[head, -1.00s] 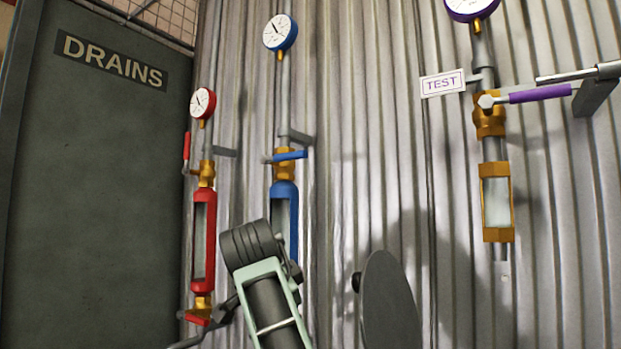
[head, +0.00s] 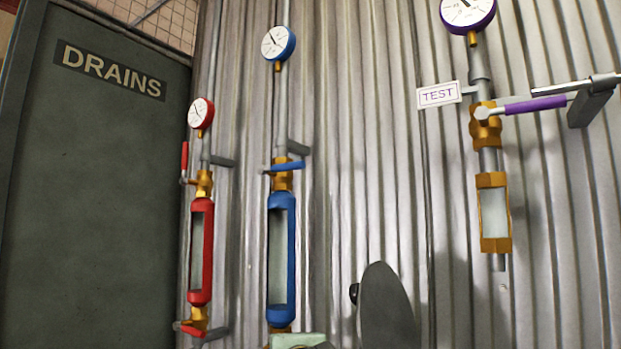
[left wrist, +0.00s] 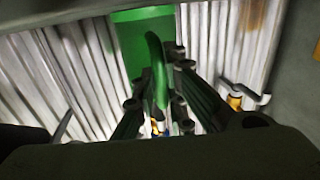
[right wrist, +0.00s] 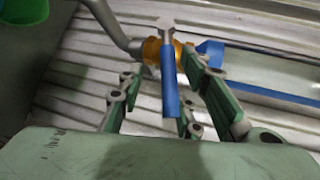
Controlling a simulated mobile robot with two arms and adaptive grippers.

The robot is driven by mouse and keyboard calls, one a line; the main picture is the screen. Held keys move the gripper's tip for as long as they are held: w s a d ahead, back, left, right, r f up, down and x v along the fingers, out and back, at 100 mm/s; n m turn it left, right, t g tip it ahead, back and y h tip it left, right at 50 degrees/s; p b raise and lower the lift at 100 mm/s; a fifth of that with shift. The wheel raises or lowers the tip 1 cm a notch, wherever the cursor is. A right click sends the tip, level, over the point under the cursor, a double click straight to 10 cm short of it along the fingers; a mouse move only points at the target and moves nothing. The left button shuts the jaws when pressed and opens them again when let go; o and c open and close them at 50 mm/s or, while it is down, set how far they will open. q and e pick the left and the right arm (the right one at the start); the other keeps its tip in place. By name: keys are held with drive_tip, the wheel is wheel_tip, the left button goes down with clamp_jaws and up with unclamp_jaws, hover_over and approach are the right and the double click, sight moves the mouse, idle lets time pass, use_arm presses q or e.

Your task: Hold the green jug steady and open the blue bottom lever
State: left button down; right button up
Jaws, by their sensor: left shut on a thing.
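The green jug (left wrist: 135,35) is at the top of the left wrist view, and its curved handle (left wrist: 160,70) runs down between the fingers of my left gripper (left wrist: 157,80), which is shut on it. The blue bottom lever (right wrist: 169,82) shows in the right wrist view, attached to a brass valve (right wrist: 152,50). My right gripper (right wrist: 162,75) has its fingers apart on either side of the lever, with visible gaps; whether a finger touches it is unclear. The green jug also shows at that view's upper left (right wrist: 22,12). The head view shows neither jug nor bottom lever.
In the head view, the blue sight-glass frame (head: 291,260) has an upper blue lever (head: 288,166) above it. A red riser (head: 201,250) stands to its left and a purple-levered test riser (head: 535,105) to the right. The corrugated wall is close behind.

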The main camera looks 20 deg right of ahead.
drive_tip(key=shift+d+f+m+t, duration=0.2)
drive_tip(key=shift+f+m+t, duration=0.2)
drive_tip(key=shift+t, duration=0.1)
drive_tip(key=s+a+r, duration=0.1)
drive_tip(key=s+r, duration=0.1)
drive_tip(key=s, duration=1)
drive_tip(key=s+r+n+t, duration=0.2)
drive_tip(key=r+n+t, duration=0.1)
drive_tip(key=r, duration=0.6)
drive_tip(key=s+r+n+t, duration=0.3)
drive_tip(key=r+t, duration=0.1)
drive_tip(key=r, duration=0.6)
drive_tip(key=s+r+n+t+y, duration=0.1)
drive_tip(key=s+r+n+t, duration=0.2)
drive_tip(key=r, duration=0.7)
drive_tip(key=shift+a+n+t, duration=0.3)
drive_tip(key=shift+t, duration=0.3)
drive_tip(key=shift+s, duration=0.1)
